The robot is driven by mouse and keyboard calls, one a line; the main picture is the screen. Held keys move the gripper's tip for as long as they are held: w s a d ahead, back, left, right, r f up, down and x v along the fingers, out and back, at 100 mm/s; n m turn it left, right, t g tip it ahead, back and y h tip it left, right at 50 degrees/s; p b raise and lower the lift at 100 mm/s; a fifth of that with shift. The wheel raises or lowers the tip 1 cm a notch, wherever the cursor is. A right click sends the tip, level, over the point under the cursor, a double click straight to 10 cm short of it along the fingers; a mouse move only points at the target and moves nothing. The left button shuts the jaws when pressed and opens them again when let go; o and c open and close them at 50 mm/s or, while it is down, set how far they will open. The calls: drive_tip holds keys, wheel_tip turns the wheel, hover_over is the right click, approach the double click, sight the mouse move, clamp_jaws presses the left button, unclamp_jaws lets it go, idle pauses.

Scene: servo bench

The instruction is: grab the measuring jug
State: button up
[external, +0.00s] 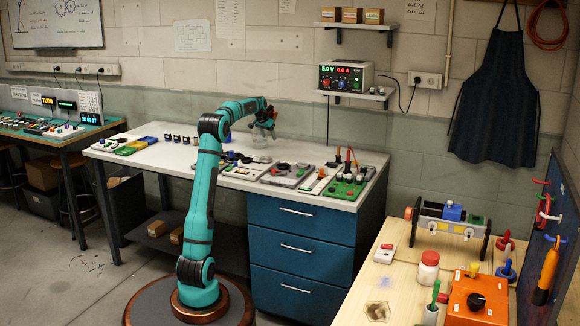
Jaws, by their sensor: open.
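My gripper (268,131) is open and points down over the back part of the white bench top. A small clear, see-through vessel (261,142), which looks like the measuring jug, stands on the bench just below the fingers. It is pale and small, so its handle and markings cannot be made out. I cannot tell whether the fingers are around it or only above it.
The white bench top (150,157) holds several modules and small parts along its front edge, including a green board (345,188) at the right. A power supply (346,77) sits on a wall shelf. A wooden table (350,300) stands at the lower right.

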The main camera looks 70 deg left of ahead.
drive_tip(key=c, duration=1.3)
drive_tip(key=shift+o, duration=0.2)
drive_tip(key=shift+r, duration=0.2)
